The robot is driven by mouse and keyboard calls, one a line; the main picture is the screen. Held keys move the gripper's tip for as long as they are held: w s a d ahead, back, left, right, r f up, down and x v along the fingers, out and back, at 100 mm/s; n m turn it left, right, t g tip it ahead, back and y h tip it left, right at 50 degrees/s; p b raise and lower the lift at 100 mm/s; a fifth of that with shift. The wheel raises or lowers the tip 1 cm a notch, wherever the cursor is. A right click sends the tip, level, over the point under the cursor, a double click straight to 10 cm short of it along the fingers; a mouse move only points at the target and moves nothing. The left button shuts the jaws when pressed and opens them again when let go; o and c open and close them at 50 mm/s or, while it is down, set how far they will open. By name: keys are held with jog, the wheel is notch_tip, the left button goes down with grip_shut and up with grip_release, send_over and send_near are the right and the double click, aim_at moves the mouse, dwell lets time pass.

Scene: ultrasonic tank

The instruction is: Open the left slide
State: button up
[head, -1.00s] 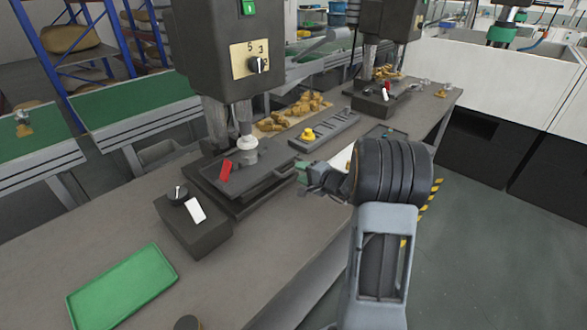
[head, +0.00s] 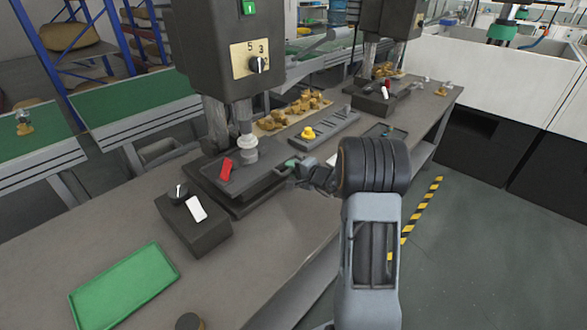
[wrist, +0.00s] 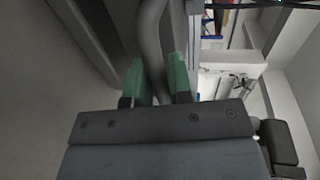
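The left slide is a dark block with a flat top (head: 225,183) under the left press, with a red lever (head: 227,168) on it. My gripper (head: 292,163) is at the slide's right end, very close to it or touching it; the head view does not show which. In the wrist view the two green fingers (wrist: 159,80) are apart. A grey curved bar (wrist: 150,35) shows between them, and I see no clear closure on it. The slide's right end is partly hidden by my gripper.
A control box (head: 193,222) with a knob and white switch stands in front of the slide. A green tray (head: 125,285) lies at the near left. A grey rack (head: 325,137) with a yellow part lies behind my gripper. A second press (head: 385,60) stands farther back.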

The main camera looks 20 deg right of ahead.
grip_shut()
jog(key=shift+d, duration=0.1)
